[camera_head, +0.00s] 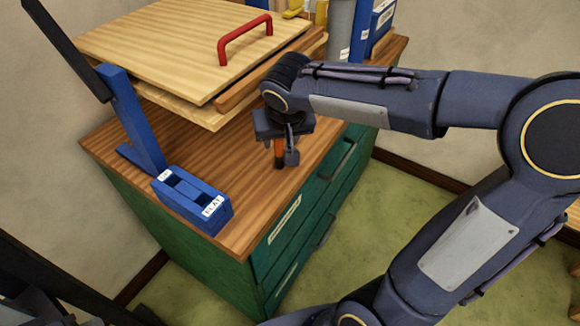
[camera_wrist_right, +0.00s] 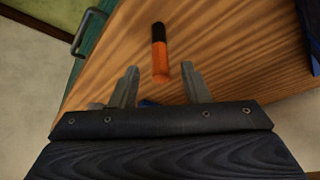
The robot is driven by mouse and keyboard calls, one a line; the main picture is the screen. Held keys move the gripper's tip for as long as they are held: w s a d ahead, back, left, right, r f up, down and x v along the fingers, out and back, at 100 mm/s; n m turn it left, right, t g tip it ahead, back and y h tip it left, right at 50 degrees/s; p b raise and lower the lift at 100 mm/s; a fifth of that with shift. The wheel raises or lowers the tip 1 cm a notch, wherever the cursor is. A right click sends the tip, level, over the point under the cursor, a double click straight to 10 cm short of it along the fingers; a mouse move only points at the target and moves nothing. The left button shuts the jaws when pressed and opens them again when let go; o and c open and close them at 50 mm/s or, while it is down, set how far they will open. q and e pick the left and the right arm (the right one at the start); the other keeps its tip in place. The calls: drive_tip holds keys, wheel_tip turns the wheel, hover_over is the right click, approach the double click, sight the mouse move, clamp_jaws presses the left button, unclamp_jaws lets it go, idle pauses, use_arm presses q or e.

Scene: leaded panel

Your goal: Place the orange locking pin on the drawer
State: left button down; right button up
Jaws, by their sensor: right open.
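The orange locking pin (camera_head: 279,147) has a black end and is at the wooden top (camera_head: 240,215) of the green drawer cabinet, near its front edge. In the right wrist view the pin (camera_wrist_right: 160,62) shows just past the fingertips, centred between them, with its black end away from me. I cannot tell whether it stands or lies. My right gripper (camera_head: 284,150) points down over the pin, its fingers apart on either side and not closed on it. One finger partly hides the pin in the head view.
A blue holder (camera_head: 190,198) with white labels stands at the left corner of the top. Behind is a raised pale wooden board (camera_head: 170,45) with a red handle (camera_head: 245,38). Blue binders (camera_head: 378,22) stand at the back. The wooden top between holder and pin is clear.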

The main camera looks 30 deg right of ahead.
drive_tip(key=s+f+y, duration=0.2)
drive_tip(key=s, duration=0.8)
drive_tip(key=s+a+f+n+t+y+b, duration=0.1)
drive_tip(key=s+f+y, duration=0.2)
drive_tip(key=s, duration=0.7)
drive_tip(key=shift+s, duration=0.15)
drive_tip(key=shift+a, duration=0.1)
wheel_tip(320, 180, up, 6)
drive_tip(key=p, duration=0.6)
drive_tip(key=shift+r, duration=0.2)
